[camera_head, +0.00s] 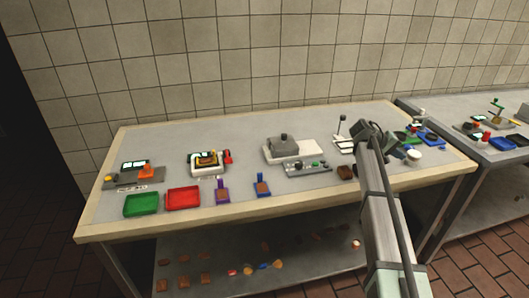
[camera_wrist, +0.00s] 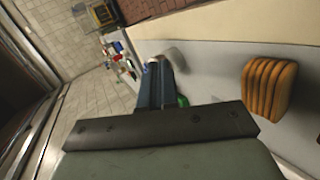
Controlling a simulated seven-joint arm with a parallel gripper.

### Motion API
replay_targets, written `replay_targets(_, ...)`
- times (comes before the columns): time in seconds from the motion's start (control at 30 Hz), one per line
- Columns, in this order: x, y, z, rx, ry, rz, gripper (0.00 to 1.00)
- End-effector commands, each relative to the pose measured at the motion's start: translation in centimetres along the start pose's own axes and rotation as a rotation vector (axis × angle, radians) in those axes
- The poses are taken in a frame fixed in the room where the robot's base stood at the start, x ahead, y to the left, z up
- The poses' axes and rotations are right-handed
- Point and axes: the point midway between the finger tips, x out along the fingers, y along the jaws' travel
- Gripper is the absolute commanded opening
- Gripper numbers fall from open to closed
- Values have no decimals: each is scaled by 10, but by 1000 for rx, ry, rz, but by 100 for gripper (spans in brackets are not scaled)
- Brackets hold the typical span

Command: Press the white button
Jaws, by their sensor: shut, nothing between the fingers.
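My gripper (camera_head: 368,130) is at the right part of the near table in the head view, above the tabletop. In the wrist view its blue-grey fingers (camera_wrist: 156,82) are closed together with nothing between them. I cannot tell whether one of these is the white button. A whitish round thing (camera_wrist: 172,58) shows just beyond the fingertips in the wrist view; I cannot tell what it is or whether they touch.
A white bowl (camera_head: 413,155) and coloured items crowd the right end. A brown sliced stack (camera_wrist: 268,88) shows in the wrist view. A second table (camera_head: 470,120) stands right.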

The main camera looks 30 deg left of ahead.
Motion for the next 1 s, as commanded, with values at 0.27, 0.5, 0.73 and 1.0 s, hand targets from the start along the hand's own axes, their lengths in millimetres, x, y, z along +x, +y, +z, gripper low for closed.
replay_targets(0.27,-96,-18,-61,40,96,-12,0)
replay_targets(0.5,-173,-60,-101,66,183,-62,0)
replay_targets(0.73,-246,-110,-130,84,262,-126,0)
replay_targets(1.0,-332,-168,-152,101,343,-207,0)
